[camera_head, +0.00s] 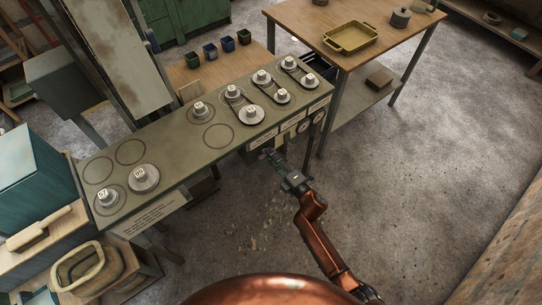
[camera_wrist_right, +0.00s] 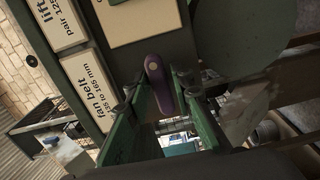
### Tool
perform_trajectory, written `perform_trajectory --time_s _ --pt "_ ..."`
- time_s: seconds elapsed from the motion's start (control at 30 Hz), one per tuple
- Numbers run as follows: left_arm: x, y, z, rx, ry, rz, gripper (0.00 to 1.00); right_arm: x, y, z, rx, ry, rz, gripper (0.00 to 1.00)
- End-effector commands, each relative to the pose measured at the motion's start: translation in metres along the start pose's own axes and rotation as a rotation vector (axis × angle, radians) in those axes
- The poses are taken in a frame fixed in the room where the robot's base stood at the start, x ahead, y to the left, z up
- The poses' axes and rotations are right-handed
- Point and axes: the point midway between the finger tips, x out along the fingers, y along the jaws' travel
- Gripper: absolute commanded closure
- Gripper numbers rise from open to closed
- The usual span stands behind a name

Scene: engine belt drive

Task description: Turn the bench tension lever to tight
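The bench (camera_head: 185,152) carries several round pulleys and belts on its top. The tension lever shows in the right wrist view as a dark purple handle (camera_wrist_right: 159,80) below the label plates; in the head view I cannot make it out clearly. The lever's base is partly hidden. My left gripper is not in view.
Label plates, one reading "fan belt" (camera_wrist_right: 86,77), sit beside the handle. A wooden table with a yellow tray (camera_head: 350,38) stands behind at right. The concrete floor (camera_head: 420,150) at right is clear.

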Motion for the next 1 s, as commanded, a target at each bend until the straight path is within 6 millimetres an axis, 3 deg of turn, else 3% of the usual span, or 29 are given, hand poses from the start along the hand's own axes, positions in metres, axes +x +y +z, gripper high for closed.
perform_trajectory --time_s 0.13,0.47,1.0 --pt "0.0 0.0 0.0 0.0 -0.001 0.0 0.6 0.0 0.0 0.0 -0.001 0.0 0.001 0.68" --pt "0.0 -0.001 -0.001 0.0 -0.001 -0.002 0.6 -0.005 0.0 0.0 -0.002 0.0 0.0 0.68" --pt "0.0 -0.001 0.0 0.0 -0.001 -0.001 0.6 -0.102 0.0 0.0 -0.001 0.0 -0.001 0.68"
